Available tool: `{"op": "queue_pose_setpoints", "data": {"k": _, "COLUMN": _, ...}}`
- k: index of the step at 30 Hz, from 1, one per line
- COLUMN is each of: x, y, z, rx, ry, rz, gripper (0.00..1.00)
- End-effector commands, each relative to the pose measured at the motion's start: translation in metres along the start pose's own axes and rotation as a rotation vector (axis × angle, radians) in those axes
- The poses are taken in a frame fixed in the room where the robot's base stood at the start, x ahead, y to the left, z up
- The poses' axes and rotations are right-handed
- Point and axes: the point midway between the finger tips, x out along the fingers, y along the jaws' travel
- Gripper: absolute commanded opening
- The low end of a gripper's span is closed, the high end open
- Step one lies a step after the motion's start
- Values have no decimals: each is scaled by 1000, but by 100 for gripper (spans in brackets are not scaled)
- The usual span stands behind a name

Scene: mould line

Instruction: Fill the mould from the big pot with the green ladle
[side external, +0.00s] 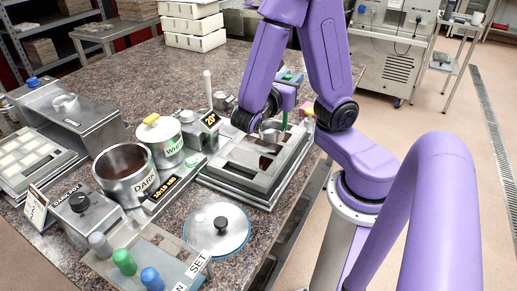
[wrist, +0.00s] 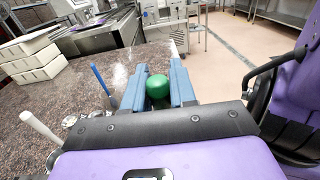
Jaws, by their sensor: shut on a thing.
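My gripper (wrist: 158,76) is shut on the green ladle; its green handle end (wrist: 157,88) shows between the two blue fingers in the wrist view. In the side external view the ladle's metal bowl (side external: 272,130) hangs over the far part of the grey mould (side external: 222,178). I cannot tell how full the bowl is or how far it is tilted. The mould has several rectangular cavities, some dark inside, and the bowl and my arm hide part of it. The big pot (side external: 143,186), labelled DARK, is open at left with dark brown liquid inside.
A smaller pot marked white (side external: 160,138), with a yellow-knobbed lid, stands behind the big pot. A loose glass lid (side external: 217,232) lies in front of the mould. A white handle (side external: 207,84) stands upright nearby; a blue handle (wrist: 100,79) shows in the wrist view. White boxes (side external: 192,25) are stacked behind.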

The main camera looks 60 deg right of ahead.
Motion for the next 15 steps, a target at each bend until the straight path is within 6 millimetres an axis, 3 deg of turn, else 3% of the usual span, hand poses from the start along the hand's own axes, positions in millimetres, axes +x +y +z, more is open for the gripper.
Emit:
{"op": "queue_pose_setpoints", "data": {"k": 6, "x": 0, "y": 0, "z": 11, "rx": 1, "ry": -2, "rz": -1, "gripper": 0}}
{"op": "queue_pose_setpoints", "data": {"k": 15, "x": 0, "y": 0, "z": 11, "rx": 0, "ry": -2, "rz": 0, "gripper": 0}}
